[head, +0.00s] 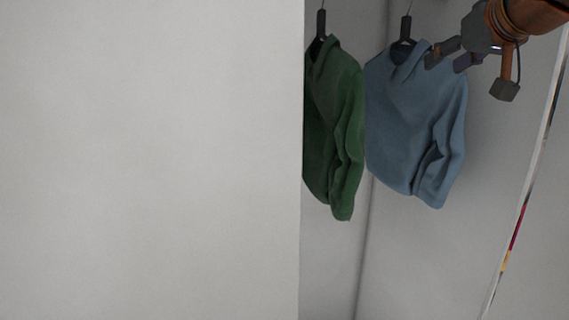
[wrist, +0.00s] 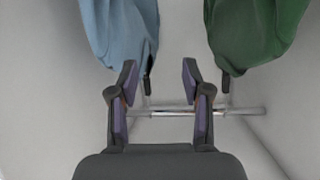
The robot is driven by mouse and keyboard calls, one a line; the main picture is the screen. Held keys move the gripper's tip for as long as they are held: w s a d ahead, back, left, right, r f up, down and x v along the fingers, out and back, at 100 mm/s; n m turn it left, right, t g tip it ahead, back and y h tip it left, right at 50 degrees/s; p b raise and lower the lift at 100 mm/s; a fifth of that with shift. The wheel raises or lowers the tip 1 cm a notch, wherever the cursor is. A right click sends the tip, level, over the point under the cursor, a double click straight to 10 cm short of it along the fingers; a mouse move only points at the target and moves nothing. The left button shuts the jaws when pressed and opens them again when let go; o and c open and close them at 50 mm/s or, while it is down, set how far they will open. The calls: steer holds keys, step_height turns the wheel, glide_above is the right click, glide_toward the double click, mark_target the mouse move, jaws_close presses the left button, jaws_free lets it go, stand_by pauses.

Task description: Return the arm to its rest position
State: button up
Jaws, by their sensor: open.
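My gripper (head: 474,70) is at the upper right of the head view, in front of the upper right part of the blue sweater. In the wrist view my gripper (wrist: 160,75) has its fingers spread, with nothing between them. The blue sweater (head: 412,125) hangs on a dark hanger (head: 405,28); it also shows at the upper left of the wrist view (wrist: 118,28). The green sweater (head: 335,120) hangs on another dark hanger (head: 321,24), left of the blue one; it shows at the upper right of the wrist view (wrist: 255,32).
A pale wall panel (head: 150,160) fills the left of the head view and partly hides the green sweater. A metal rail (wrist: 240,111) crosses behind the fingers in the wrist view. A thin bright upright edge (head: 525,190) stands at the right of the head view.

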steer(key=s+a+f+g, duration=0.3)
steer(key=f, duration=0.7)
steer(key=s+a+f+g, duration=0.2)
steer(key=s+a+f, duration=0.1)
steer(key=f, duration=0.7)
steer(key=s+a+f+g, duration=0.3)
steer(key=f, duration=0.6)
steer(key=s+a+f+g+h, duration=0.1)
steer(key=s+f+g, duration=0.5)
steer(key=s+f, duration=1.6)
steer(key=shift+s+f+g, duration=0.15)
steer(key=shift+s+g, duration=0.25)
steer(key=shift+s, duration=0.85)
steer(key=shift+d+m, duration=0.1)
steer(key=shift+m, duration=0.2)
